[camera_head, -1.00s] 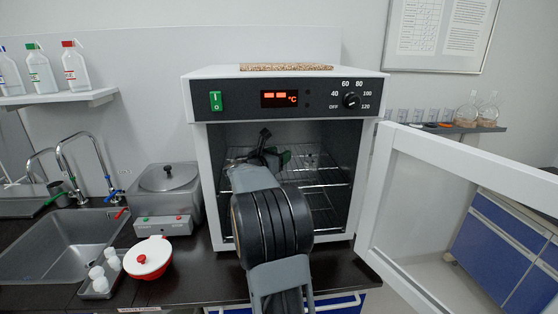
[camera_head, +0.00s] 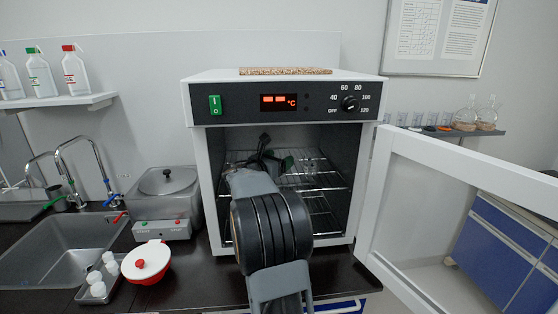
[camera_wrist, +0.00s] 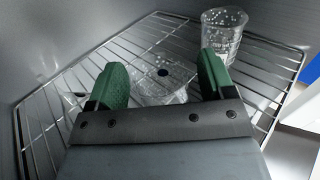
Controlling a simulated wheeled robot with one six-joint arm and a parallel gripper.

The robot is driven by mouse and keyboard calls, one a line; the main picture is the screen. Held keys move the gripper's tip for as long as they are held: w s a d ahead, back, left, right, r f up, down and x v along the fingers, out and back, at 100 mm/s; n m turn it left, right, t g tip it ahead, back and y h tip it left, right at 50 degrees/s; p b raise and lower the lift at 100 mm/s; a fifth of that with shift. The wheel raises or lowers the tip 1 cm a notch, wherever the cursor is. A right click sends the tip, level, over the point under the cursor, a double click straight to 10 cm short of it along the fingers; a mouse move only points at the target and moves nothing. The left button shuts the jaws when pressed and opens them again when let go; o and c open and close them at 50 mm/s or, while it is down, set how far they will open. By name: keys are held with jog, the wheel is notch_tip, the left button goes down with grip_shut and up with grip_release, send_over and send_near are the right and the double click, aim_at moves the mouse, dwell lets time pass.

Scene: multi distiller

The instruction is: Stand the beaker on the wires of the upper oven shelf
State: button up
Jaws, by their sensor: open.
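My gripper (camera_wrist: 163,66) reaches into the open oven, over the wires of the upper shelf (camera_wrist: 62,75). Its two green fingers are spread apart. A second clear glass, a beaker with white marks (camera_wrist: 222,38), stands upright on the wires beyond the right finger. In the head view my gripper (camera_head: 270,158) is dark and partly hidden by my arm.
The oven door (camera_head: 455,205) stands wide open to the right. A lower wire shelf (camera_head: 322,212) lies below. The oven's side walls are close around my arm. A red and white pot (camera_head: 147,263) and a grey bath (camera_head: 163,190) stand left of the oven.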

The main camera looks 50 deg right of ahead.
jog(key=a, duration=0.4)
jog(key=a+b, duration=0.1)
jog(key=a, duration=0.3)
jog(key=s+a, duration=0.1)
jog(key=a, duration=0.3)
jog(key=shift+r+b, duration=0.15)
jog(key=shift+b, duration=0.2)
jog(key=s+a+f+m+y+p, duration=0.1)
jog(key=s+a+f+m+y, duration=0.3)
jog(key=a, duration=0.5)
jog(key=s+a+f+m+t+y+p, duration=0.1)
jog(key=s+a+f+m+y, duration=0.4)
jog(key=s+a+m+y, duration=0.1)
jog(key=s+a+f+m+t+y+p, duration=0.1)
jog(key=s+a+f+m+y, duration=0.3)
jog(key=a+m+y, duration=0.3)
jog(key=s+a+m, duration=0.1)
jog(key=a, duration=0.4)
jog(key=shift+s+a+f+y, duration=0.25)
jog(key=shift+s+f+y, duration=0.05)
jog(key=shift+s+f, duration=0.1)
jog(key=shift+s+a+m+y, duration=0.15)
jog(key=shift+a+m+y, duration=0.2)
jog(key=shift+m, duration=0.15)
